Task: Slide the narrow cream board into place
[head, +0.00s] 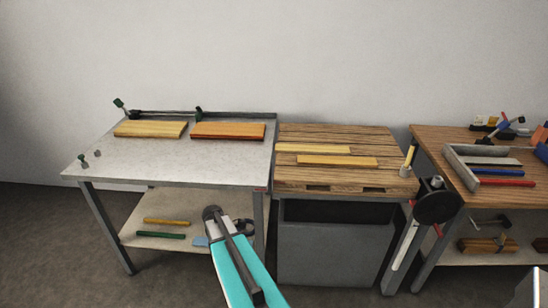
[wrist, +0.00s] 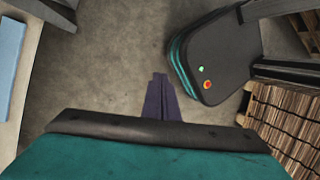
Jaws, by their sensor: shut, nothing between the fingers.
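Two narrow boards lie flat and apart on the wooden bench in the head view. The paler, cream one (head: 313,149) is at the back left, and a more yellow one (head: 337,161) lies in front and to the right. On the pale metal table (head: 180,158), a wider light yellow board (head: 150,129) lies left of an orange-brown one (head: 228,130). My gripper (wrist: 158,78) is shut and empty, pointing over the floor in the wrist view. It touches no board. I cannot make out its fingertips in the head view.
A raised rail (head: 205,114) runs along the metal table's back. The wooden bench (head: 345,137) stands close right of it, with a grey cabinet (head: 333,254) below. A workbench with tools (head: 490,147) is farther right. The lower shelf holds a green bar (head: 160,236). My arm crosses the lower middle.

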